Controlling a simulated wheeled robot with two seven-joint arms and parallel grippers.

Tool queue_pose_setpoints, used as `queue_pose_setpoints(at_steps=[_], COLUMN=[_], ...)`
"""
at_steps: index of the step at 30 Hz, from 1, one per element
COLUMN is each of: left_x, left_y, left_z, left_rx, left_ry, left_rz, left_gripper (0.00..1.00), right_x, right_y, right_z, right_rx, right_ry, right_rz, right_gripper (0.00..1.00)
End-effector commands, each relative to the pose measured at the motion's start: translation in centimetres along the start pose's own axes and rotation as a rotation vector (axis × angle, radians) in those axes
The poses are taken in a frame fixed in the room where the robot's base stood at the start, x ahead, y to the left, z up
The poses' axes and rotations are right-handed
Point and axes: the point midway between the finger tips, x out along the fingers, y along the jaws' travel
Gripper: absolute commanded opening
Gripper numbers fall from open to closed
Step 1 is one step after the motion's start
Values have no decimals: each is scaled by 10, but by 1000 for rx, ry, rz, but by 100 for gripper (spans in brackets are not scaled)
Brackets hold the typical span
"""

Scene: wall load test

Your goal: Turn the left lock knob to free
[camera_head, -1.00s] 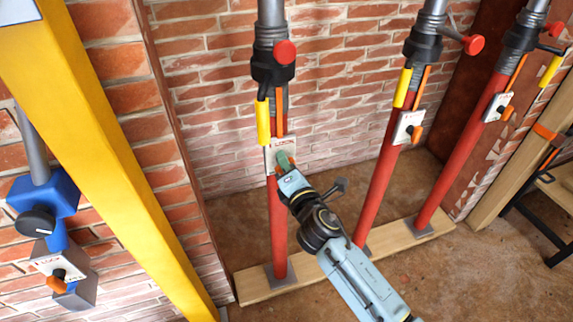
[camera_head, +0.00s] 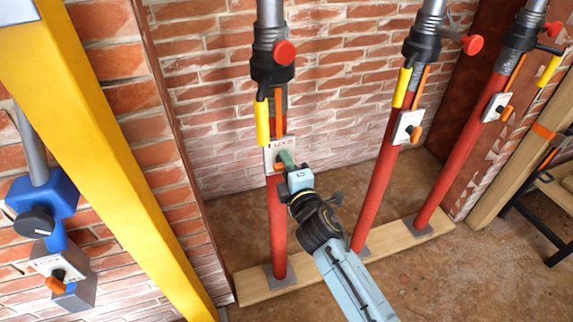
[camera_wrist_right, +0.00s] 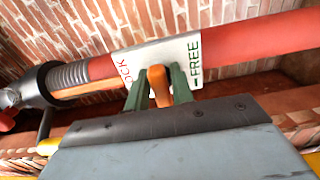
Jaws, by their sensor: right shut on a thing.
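The left lock knob is an orange lever (camera_wrist_right: 158,85) on a white plate (camera_wrist_right: 195,52) fixed to the left red prop (camera_head: 277,225). In the wrist view the plate reads "OCK" in red left of the knob, its start hidden, and "FREE" in green on the right. The knob stands between the two words. My right gripper (camera_wrist_right: 160,80) has its green fingers on both sides of the knob, shut on it. In the head view the right gripper (camera_head: 286,160) covers part of the plate. My left gripper is not in view.
Two more red props with lock plates (camera_head: 408,127) (camera_head: 497,107) stand to the right on a wooden sole board (camera_head: 400,240). A yellow beam (camera_head: 110,170) and a blue device (camera_head: 45,205) are at left. A brick wall (camera_head: 335,80) is behind.

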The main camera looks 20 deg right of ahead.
Motion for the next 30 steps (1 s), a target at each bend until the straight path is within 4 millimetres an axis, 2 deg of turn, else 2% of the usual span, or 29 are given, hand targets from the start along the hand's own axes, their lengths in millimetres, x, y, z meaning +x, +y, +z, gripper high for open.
queue_pose_setpoints(at_steps=[10,11,14,23,28,30], left_x=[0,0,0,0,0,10], left_y=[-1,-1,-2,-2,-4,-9], left_z=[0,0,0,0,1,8], left_rx=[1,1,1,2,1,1], left_ry=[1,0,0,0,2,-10], left_rz=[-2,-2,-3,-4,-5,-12], left_gripper=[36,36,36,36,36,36], right_x=[0,0,0,-2,-19,-32], right_y=[-1,-1,-1,0,-1,0], right_z=[-1,-1,0,0,0,0], right_rx=[4,4,3,2,2,3], right_ry=[1,1,1,0,0,-1], right_rz=[-2,-2,-2,-1,-3,-4], right_gripper=[1,27,38,38,38,38])
